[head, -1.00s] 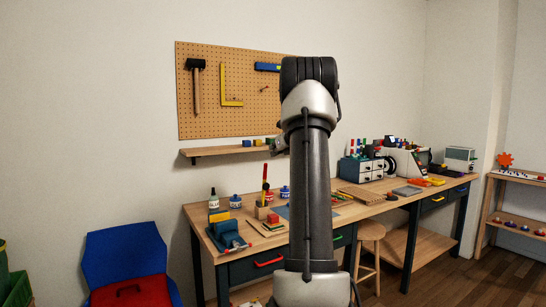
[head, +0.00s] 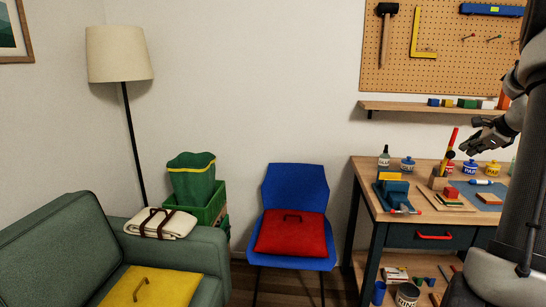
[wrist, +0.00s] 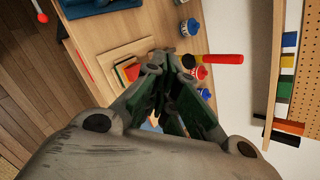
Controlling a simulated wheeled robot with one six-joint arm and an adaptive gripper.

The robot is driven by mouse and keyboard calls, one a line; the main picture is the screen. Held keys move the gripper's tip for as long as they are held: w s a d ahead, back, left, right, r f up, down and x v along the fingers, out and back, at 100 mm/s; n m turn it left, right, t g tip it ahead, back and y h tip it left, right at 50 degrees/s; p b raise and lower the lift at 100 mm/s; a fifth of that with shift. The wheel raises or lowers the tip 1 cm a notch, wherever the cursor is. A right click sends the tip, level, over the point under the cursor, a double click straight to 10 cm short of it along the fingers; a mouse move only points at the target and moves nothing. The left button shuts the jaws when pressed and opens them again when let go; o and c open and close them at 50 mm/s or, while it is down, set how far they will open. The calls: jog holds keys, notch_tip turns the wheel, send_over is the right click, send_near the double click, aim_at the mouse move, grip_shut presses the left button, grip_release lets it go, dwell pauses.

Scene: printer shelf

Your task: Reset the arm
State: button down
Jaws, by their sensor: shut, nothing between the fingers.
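My gripper (head: 476,140) shows at the right side of the head view, held above the workbench (head: 364,183) and below the wall shelf. In the wrist view my gripper (wrist: 174,66) has its fingers together with nothing between them. My arm stands upright at the right edge of the head view. In the wrist view, a red-handled tool (wrist: 222,59) and a blue-and-white pot lie beyond the fingertips, apart from them as far as I can tell.
A blue chair (head: 296,183) with a red cushion (head: 292,234) stands left of the workbench. A green armchair (head: 55,245), a floor lamp (head: 119,55) and green bins (head: 192,181) are further left. The wall shelf (head: 425,110) hangs under the pegboard (head: 450,65).

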jog(key=s+a+n+g, duration=0.2)
jog(key=s+a+n, duration=1.1)
jog(key=s+a, duration=0.2)
jog(key=s+a+r+n+g, duration=0.1)
jog(key=s+a+n+g, duration=0.2)
jog(key=s+a+n, duration=1)
jog(key=s+a, duration=0.3)
jog(key=a, duration=0.4)
jog(key=shift+s+a+n, duration=0.2)
jog(key=shift+a+n, duration=0.15)
jog(key=shift+n, duration=0.05)
